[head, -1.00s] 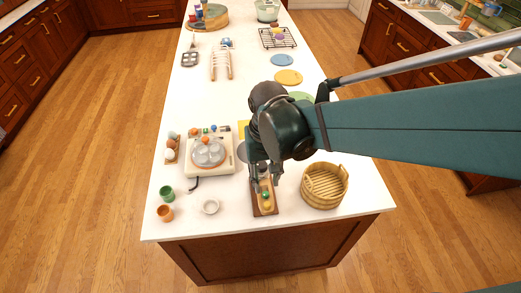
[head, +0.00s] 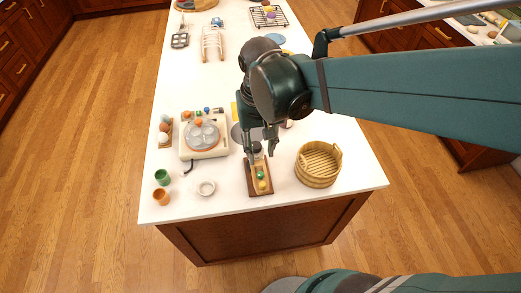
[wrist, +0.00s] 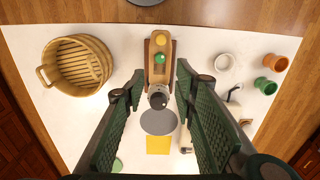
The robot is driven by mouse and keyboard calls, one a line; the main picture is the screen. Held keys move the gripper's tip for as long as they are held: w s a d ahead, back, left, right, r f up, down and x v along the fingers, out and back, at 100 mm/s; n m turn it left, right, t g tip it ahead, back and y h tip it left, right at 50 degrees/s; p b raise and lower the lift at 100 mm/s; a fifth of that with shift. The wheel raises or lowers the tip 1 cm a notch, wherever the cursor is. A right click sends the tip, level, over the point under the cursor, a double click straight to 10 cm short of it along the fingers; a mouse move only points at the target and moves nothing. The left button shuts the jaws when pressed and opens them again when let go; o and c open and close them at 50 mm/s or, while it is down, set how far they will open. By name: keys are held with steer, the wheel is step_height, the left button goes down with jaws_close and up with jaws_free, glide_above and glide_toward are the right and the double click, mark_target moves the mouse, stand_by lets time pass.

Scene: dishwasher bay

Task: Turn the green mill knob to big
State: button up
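A wooden stand (head: 261,188) lies near the front edge of the white counter. It carries a green ball-like knob (head: 260,174) and a yellow one (head: 262,185) nearer the edge. In the wrist view the green knob (wrist: 159,58) sits beyond my fingertips, with the yellow knob (wrist: 161,41) past it. A dark round piece with a light top (wrist: 158,99) shows at the stand's other end, between my fingers. My gripper (head: 261,152) is open above the stand's far end; in the wrist view its fingers (wrist: 160,82) are spread, with nothing visibly held.
A wooden slatted tub (head: 318,165) stands right of the stand. A small white bowl (head: 206,188), green cup (head: 162,177) and orange cup (head: 161,197) stand left. A cream appliance (head: 204,139) is behind them. A grey disc (wrist: 158,122) and yellow square (wrist: 158,145) lie beyond the stand's far end.

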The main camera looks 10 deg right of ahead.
steer(key=m+p, duration=0.4)
glide_above(261, 174)
steer(key=shift+f, duration=2.05)
steer(key=shift+f, duration=0.2)
steer(key=shift+f+b, duration=0.35)
steer(key=shift+f, duration=3.35)
steer(key=shift+c, duration=0.2)
steer(key=c, duration=0.8)
